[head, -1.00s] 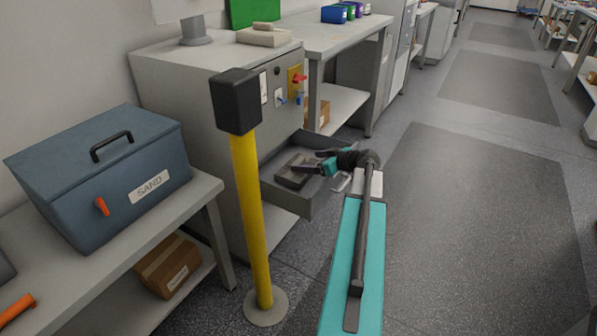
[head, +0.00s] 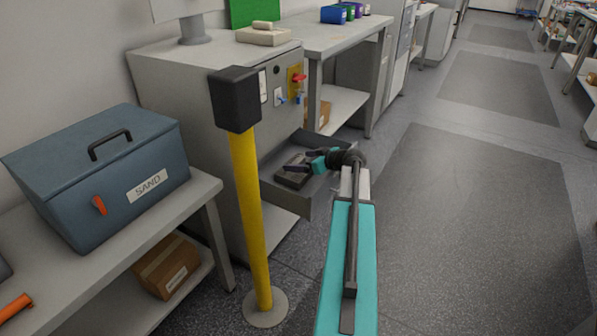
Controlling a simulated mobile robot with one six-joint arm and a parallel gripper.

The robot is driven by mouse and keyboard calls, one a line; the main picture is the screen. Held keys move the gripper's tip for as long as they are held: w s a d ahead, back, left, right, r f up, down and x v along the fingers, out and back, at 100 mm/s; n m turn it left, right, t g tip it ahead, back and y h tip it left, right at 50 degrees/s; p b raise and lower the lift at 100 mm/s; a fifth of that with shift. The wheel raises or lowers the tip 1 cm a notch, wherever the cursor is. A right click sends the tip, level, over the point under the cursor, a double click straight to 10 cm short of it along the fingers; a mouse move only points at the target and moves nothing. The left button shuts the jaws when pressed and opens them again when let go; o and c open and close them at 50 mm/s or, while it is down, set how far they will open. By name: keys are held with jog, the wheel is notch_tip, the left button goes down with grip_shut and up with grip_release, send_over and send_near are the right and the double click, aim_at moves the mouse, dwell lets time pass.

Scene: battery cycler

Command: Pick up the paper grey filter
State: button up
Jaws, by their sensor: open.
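A grey block-shaped item (head: 291,178), which looks like the paper grey filter, lies in an open drawer (head: 296,207) of the grey cabinet. My gripper (head: 301,160) is over the drawer, its dark fingers at the upper right part of the grey item. The fingers are open. At this size I cannot tell whether they touch the item. My arm reaches in from the right side of the drawer and hides part of its inside.
A yellow post with a black head (head: 250,190) stands in front of the cabinet (head: 185,75), left of the drawer. A blue sand box (head: 95,170) sits on a bench at left. The floor at right is clear.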

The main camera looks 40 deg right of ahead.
dwell(0.5)
jog(key=c, duration=1.8)
jog(key=shift+c, duration=0.2)
jog(key=shift+r, duration=0.1)
notch_tip(320, 180, up, 10)
jog(key=p, duration=0.2)
